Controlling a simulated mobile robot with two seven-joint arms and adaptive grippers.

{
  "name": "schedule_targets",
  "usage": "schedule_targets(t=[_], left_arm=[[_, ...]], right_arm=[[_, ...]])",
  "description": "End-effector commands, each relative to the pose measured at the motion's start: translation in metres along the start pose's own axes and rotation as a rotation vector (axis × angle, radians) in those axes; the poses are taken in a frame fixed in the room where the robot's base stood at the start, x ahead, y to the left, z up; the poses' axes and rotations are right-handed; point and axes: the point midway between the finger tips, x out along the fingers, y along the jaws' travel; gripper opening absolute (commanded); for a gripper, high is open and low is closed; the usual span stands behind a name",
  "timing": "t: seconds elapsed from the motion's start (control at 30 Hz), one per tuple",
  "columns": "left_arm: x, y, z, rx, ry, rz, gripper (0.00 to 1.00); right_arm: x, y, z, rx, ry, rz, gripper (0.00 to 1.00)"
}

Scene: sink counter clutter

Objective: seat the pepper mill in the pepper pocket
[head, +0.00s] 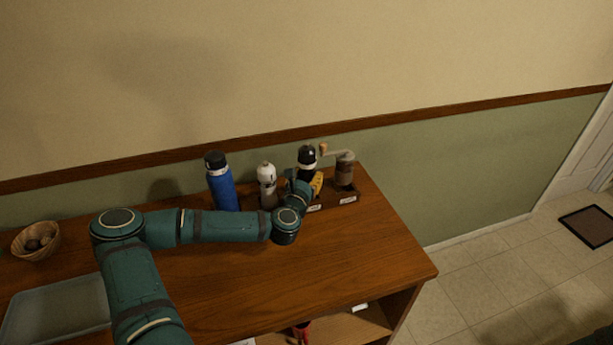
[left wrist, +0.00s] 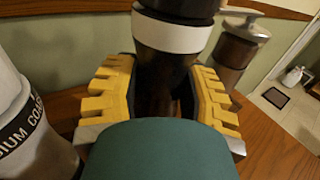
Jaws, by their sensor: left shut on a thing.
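The dark pepper mill (head: 307,153) with a black top and white band stands near the back right of the wooden counter. In the left wrist view the mill (left wrist: 172,38) rises upright between the yellow fingers. My left gripper (left wrist: 163,95) is shut on its dark lower body; its yellow finger (head: 317,183) shows in the head view. A low dark rack with white labels (head: 348,200) lies around the mill's foot. The mill's base is hidden by my gripper and wrist, so I cannot tell whether it sits in a pocket. My right gripper is not in view.
A crank grinder (head: 344,172) stands close right of the mill. A white mill (head: 266,177) and a blue bottle (head: 221,187) stand to the left. A basket (head: 37,240) and a grey sink basin (head: 60,308) are far left. The counter's front right is clear.

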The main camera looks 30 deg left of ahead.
Motion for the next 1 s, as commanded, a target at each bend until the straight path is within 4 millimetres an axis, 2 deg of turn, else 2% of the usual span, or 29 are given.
schedule_targets(t=[1.0], left_arm=[[0.001,0.000,-0.023,0.000,-0.001,0.000,0.00]], right_arm=[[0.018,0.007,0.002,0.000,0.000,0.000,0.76]])
